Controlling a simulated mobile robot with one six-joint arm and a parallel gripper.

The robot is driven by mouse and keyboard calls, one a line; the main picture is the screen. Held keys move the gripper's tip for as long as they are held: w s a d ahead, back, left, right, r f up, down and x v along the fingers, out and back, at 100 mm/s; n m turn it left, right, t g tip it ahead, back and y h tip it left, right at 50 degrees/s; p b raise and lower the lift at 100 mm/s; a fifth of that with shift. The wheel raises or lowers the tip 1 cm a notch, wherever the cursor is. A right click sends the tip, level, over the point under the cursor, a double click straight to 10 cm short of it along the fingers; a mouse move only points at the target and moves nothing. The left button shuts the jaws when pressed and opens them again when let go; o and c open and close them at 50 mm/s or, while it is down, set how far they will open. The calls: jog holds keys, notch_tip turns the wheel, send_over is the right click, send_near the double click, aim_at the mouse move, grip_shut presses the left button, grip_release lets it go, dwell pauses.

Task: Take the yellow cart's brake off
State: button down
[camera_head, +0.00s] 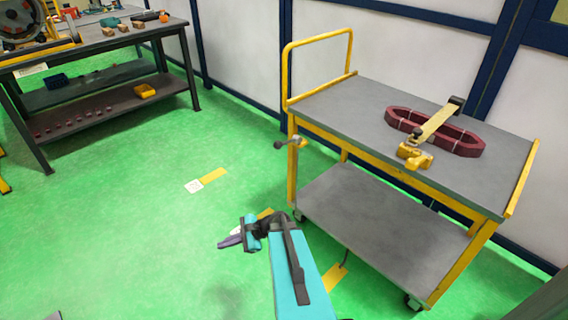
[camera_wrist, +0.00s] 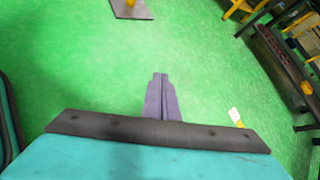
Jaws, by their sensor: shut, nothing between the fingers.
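The yellow cart (camera_head: 345,127) stands at the right in the head view, with a grey top and a grey lower shelf. A small lever with a dark round knob (camera_head: 279,145) sticks out to the left from the cart's near left post; it looks like the brake handle, but its setting cannot be told. My gripper (camera_head: 222,243) is low over the green floor, left of the cart and below the lever, apart from both. In the wrist view its purple-grey fingers (camera_wrist: 160,82) are together and empty. The cart does not show in the wrist view.
A dark red coil (camera_head: 400,122) lies on the cart top with a strip and a yellow clamp (camera_head: 415,158). A workbench (camera_head: 90,46) with tools stands at the upper left. Open green floor lies between bench and cart. A wall runs behind the cart.

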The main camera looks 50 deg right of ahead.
jog(key=d+r+m+t+h+b, duration=0.2)
jog(key=d+r+m+t, duration=0.15)
jog(key=d, duration=0.65)
jog(key=d+r+m+t+h+b, duration=0.25)
jog(key=d+m, duration=0.25)
jog(key=d, duration=0.4)
jog(key=s+d+r+m+t+h+b, duration=0.2)
jog(key=s+d+r+m, duration=0.1)
jog(key=d, duration=0.5)
jog(key=s+d+r+m+t+h+b, duration=0.1)
jog(key=s+d+r+m+t+h, duration=0.1)
jog(key=d, duration=0.6)
notch_tip(320, 180, up, 2)
jog(key=shift+s+d+r+m+h+b, duration=0.15)
jog(key=shift+s+m+h+b, duration=0.25)
jog(key=shift+s+m, duration=0.45)
jog(key=shift+w+y, duration=0.1)
jog(key=shift+y, duration=0.15)
jog(key=w+d+r+b, duration=0.1)
jog(key=w+r, duration=0.3)
jog(key=w, duration=0.6)
jog(key=shift+w+d+r, duration=0.15)
jog(key=shift+w+d, duration=0.05)
jog(key=shift+w, duration=0.05)
